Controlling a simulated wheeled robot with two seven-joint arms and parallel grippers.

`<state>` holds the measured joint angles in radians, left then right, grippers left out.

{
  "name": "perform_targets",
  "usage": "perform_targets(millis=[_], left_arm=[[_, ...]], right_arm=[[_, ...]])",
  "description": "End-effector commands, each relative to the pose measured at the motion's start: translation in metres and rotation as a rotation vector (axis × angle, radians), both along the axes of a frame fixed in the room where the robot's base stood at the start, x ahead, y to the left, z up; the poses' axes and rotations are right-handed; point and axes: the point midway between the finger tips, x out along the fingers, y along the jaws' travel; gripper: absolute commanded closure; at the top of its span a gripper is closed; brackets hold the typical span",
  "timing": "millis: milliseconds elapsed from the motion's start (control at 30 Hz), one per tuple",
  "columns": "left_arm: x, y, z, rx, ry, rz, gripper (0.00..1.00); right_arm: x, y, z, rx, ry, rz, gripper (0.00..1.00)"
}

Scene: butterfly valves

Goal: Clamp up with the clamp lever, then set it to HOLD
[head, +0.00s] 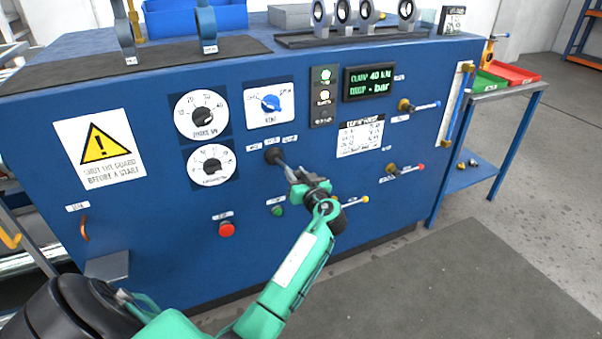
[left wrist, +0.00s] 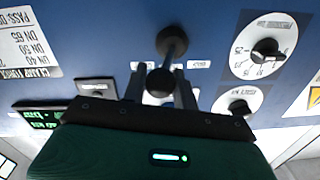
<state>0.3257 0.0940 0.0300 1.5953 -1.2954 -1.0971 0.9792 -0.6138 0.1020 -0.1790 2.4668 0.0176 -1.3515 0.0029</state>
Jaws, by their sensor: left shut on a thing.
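The clamp lever (head: 276,158) sticks out of the blue front panel, with a dark round base and a grey rod. Small white labels stand left of, above and right of its base. My left gripper (head: 297,182) is shut on the lever's outer end, which its fingers mostly hide in the head view. In the left wrist view the lever (left wrist: 171,45) runs from its base to a dark knob between the two fingers of my gripper (left wrist: 163,88). The green-text display (head: 368,82) reads clamp 40 kN. My right gripper is not in view.
A red button (head: 227,229) and a green button (head: 277,211) are below. Several small levers (head: 405,105) project at the right.

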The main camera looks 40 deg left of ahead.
Motion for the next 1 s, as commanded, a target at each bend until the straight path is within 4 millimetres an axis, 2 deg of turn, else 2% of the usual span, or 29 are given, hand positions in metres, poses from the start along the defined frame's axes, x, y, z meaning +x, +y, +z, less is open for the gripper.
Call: perform_targets(millis=[100,300,700,733,800,833,1000], left_arm=[[-0.012,0.004,-0.002,-0.001,0.003,-0.088,1.00],[-0.022,0.008,-0.001,0.000,0.003,-0.198,1.00],[-0.023,0.009,-0.001,0.000,0.002,-0.225,1.00],[-0.023,0.009,-0.001,0.000,0.002,-0.225,0.67],[-0.023,0.009,-0.001,0.001,0.002,-0.225,0.53],[-0.023,0.009,-0.001,0.001,0.002,-0.224,0.50],[-0.023,0.009,-0.001,0.001,0.001,-0.224,0.50]], right_arm=[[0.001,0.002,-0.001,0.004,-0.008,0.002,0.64],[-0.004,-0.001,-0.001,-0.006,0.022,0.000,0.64],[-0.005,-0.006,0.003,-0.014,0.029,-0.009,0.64],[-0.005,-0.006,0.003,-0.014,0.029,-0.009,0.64],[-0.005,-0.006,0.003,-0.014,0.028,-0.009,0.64],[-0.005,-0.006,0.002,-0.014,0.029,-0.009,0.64],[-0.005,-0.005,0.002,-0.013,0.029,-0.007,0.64]])
